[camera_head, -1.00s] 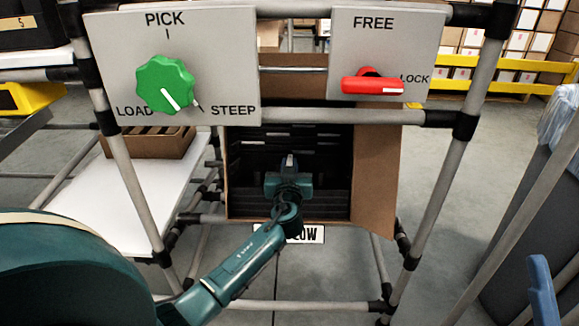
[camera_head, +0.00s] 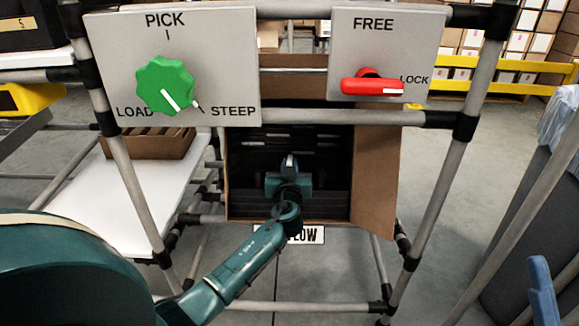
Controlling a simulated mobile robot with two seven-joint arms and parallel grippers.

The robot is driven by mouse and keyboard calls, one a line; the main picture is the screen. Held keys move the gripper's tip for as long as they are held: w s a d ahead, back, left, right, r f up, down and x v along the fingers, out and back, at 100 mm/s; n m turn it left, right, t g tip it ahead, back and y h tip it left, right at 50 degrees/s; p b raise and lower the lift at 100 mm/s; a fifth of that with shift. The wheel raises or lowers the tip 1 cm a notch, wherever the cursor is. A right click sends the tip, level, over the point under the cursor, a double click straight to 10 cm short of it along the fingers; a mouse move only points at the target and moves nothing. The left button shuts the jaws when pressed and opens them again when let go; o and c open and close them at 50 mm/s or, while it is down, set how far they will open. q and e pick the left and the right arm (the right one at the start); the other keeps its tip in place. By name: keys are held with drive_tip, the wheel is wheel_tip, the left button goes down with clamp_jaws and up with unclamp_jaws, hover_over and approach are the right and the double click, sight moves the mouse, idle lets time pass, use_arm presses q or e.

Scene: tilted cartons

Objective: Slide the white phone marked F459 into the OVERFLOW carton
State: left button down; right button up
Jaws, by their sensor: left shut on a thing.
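The tilted carton (camera_head: 375,180) stands open toward me in the pipe frame, with dark slotted dividers inside. A label below it (camera_head: 314,235) is partly covered by my left arm; only "LOW" reads. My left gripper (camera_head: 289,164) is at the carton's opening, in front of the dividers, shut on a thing. Only a small pale bit of that thing shows at the fingertips, and its marking cannot be read. I cannot tell how far it reaches into a slot. My right gripper is not in view.
Above the carton are a panel with a green knob (camera_head: 165,86) pointing between LOAD and STEEP and a panel with a red handle (camera_head: 372,86) pointing toward LOCK. Grey frame pipes (camera_head: 452,170) flank the opening. A brown box (camera_head: 150,143) sits on a white shelf (camera_head: 130,205) at left.

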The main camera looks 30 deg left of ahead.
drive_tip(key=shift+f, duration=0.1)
use_arm(q)
drive_tip(key=c, duration=1.3)
unclamp_jaws()
drive_tip(key=shift+c, duration=0.2)
